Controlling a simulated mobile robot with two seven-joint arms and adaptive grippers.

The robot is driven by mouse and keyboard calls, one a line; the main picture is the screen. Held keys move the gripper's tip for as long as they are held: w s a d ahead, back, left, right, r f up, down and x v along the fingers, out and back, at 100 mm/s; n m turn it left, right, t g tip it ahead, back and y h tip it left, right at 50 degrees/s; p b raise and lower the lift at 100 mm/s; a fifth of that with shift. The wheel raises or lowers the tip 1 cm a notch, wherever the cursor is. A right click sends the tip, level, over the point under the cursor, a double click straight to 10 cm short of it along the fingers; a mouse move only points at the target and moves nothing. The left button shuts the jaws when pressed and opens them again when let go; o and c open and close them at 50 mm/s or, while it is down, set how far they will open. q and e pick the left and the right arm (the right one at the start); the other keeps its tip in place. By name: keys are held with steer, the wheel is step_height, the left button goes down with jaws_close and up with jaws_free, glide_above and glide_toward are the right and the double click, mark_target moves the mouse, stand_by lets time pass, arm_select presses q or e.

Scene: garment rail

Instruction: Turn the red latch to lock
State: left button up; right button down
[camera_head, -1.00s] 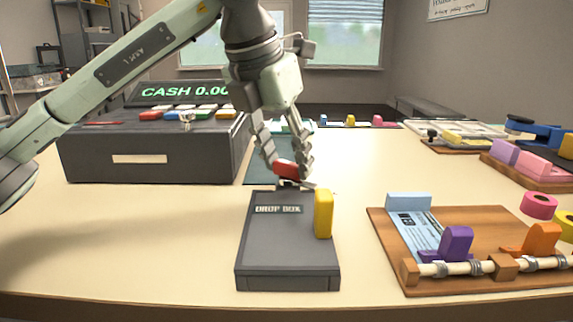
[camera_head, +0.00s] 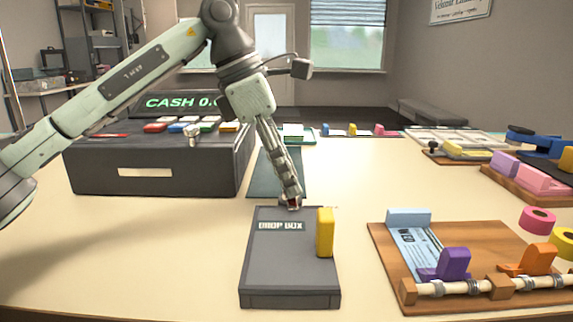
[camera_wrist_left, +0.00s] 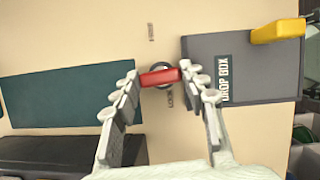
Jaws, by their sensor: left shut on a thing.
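The red latch (camera_wrist_left: 160,77) is a short bar on a round grey mount on the table, just behind the dark drop box (camera_head: 290,285). In the left wrist view it lies across the gap between my left gripper's fingertips (camera_wrist_left: 160,75), and the gripper is shut on its two ends. Small printed labels lie on either side of the latch, too small to read surely. In the head view the left gripper (camera_head: 291,199) points down at the latch, and the fingers hide most of it (camera_head: 293,204). My right gripper does not show.
A yellow block (camera_head: 325,232) stands on the drop box's right edge. A dark cash register (camera_head: 150,172) is at the left. A wooden board (camera_head: 385,240) with purple and orange clips is at the right. A dark green mat (camera_head: 262,180) lies behind the latch.

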arm_select(q)
steer(key=shift+w+m, duration=0.1)
steer(key=shift+m, duration=0.6)
steer(key=o, duration=1.2)
steer(key=shift+c, duration=0.2)
steer(key=v, duration=1.2)
steer(key=shift+w, duration=0.2)
